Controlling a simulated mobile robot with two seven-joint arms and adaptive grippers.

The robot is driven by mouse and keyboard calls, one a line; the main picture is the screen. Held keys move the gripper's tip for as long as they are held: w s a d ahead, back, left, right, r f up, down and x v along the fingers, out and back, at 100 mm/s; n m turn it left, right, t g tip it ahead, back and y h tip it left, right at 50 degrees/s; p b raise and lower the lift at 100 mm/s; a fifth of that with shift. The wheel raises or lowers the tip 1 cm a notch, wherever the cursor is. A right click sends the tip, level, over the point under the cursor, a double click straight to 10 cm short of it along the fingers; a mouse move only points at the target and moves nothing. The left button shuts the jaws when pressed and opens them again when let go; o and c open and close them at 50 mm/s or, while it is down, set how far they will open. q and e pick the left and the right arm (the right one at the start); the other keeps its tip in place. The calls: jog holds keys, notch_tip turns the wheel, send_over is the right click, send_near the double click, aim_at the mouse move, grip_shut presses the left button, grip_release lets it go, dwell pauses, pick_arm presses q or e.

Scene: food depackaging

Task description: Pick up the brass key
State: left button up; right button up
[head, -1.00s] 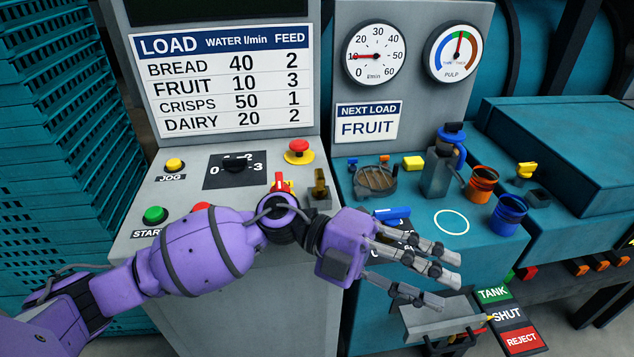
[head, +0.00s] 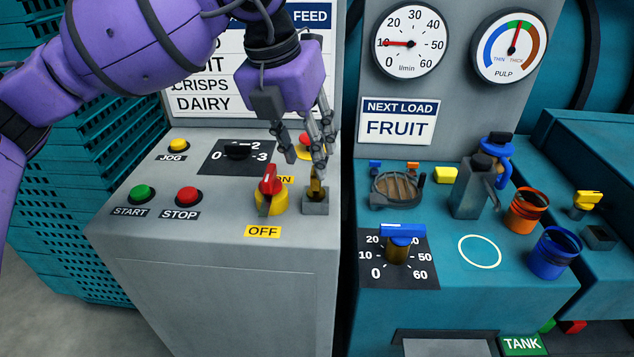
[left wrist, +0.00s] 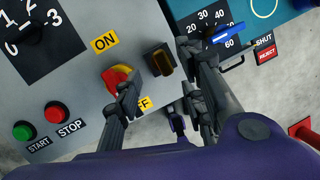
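The brass key (head: 316,188) stands upright in a small grey holder (head: 316,207) on the grey console, right of the red and yellow switch. My left gripper (head: 316,165) points down right above the key, and its fingers hide the key's top in the head view. In the left wrist view the key (left wrist: 162,63) shows between the spread fingers (left wrist: 158,78), with gaps on both sides. The left gripper is open and empty. My right gripper is not in view.
The red and yellow ON/OFF switch (head: 270,195) is close on the left of the key. A red button on a yellow base (head: 304,148) is just behind it. The teal bench with a blue-handled dial (head: 402,245) is to the right. The console front is clear.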

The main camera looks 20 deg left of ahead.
aim_at(313, 170)
pick_arm(q)
jog(key=x, duration=0.6)
grip_shut()
